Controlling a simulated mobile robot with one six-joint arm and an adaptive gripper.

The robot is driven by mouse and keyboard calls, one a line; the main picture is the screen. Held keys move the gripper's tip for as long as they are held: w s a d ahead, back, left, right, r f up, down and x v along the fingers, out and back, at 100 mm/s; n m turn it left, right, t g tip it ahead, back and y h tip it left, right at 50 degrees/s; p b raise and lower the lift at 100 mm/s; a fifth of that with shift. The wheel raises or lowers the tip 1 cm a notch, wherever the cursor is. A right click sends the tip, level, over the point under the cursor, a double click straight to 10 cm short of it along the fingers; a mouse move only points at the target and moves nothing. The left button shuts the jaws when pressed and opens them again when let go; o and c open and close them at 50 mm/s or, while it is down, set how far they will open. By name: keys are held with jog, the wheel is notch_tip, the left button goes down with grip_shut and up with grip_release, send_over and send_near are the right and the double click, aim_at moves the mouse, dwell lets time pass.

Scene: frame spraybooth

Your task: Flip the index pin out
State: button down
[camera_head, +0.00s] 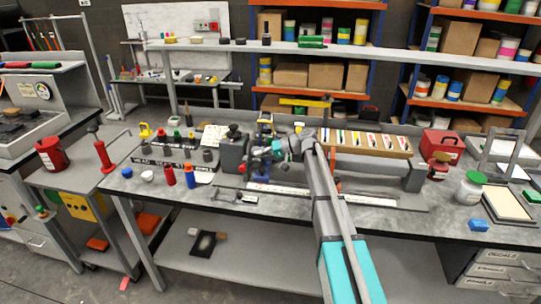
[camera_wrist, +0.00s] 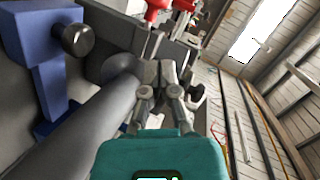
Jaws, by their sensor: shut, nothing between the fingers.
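My gripper (camera_wrist: 160,66) is shut and empty in the wrist view. Its fingertips are beside the end of a thick grey tube (camera_wrist: 85,130) and in front of a grey block; I cannot tell whether they touch anything. A blue bracket (camera_wrist: 38,45) with a dark round knob (camera_wrist: 73,40) stands to the left, apart from the fingers. The knob may be the index pin, but I cannot tell for sure. In the head view my gripper (camera_head: 258,154) is small, over the bench fixture beside the grey headstock block (camera_head: 233,153). My own arm hides part of the fixture.
Red-topped parts (camera_wrist: 157,8) stand just beyond my fingers. The bench front is mostly clear.

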aim_at(243, 168)
jog(key=shift+s+a+f+b, duration=0.3)
jog(key=shift+s+a+f, duration=0.1)
jog(key=shift+a, duration=0.2)
jog(key=shift+s+a+f+b, duration=0.35)
jog(key=shift+a, duration=0.25)
jog(key=shift+s+a+f+b, duration=0.3)
jog(key=shift+s+a+f, duration=0.1)
jog(key=shift+a, duration=0.2)
jog(key=shift+s+a, duration=0.15)
jog(key=shift+s, duration=0.4)
jog(key=shift+s+a, duration=0.15)
jog(key=shift+s, duration=0.35)
jog(key=shift+r, duration=0.1)
